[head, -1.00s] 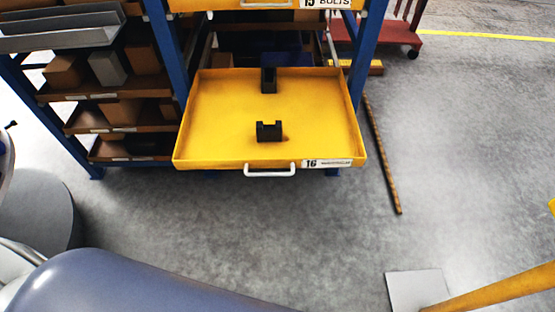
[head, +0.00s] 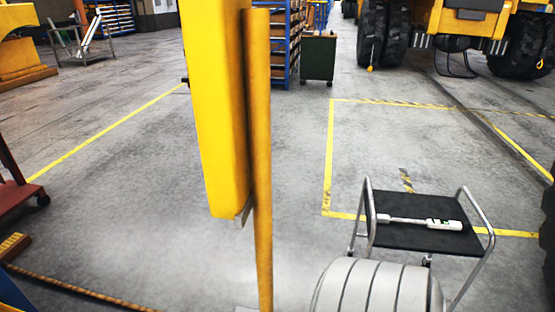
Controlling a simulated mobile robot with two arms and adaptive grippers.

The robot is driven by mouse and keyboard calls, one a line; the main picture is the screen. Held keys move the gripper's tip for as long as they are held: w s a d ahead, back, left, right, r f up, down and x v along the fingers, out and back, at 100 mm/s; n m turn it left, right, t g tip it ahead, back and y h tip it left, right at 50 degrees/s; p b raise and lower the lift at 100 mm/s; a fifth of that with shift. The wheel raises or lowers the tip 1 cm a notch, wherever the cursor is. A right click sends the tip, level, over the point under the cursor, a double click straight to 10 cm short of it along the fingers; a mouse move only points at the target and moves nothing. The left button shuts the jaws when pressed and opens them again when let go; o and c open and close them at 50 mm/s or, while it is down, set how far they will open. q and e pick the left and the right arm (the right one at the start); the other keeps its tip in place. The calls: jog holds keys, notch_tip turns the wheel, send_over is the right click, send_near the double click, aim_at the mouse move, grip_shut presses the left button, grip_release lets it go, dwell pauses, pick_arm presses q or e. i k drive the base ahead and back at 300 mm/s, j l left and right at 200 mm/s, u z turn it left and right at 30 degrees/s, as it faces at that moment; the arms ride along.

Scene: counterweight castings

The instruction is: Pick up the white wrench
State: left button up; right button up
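A long wrench (head: 440,224) with a pale shaft and a white handle part with green marks lies on the black top of a small trolley (head: 418,242) at the lower right of the head view. It lies roughly crosswise, and nothing is seen touching it but the trolley top.
A yellow upright panel (head: 215,110) and an orange-yellow post (head: 259,170) stand in the middle, left of the trolley. A yellow machine (head: 465,20) with big tyres and a green cabinet (head: 318,57) are behind. Grey floor is open beyond the trolley.

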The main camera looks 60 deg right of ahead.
aim_at(432, 223)
jog(key=z, duration=3.15)
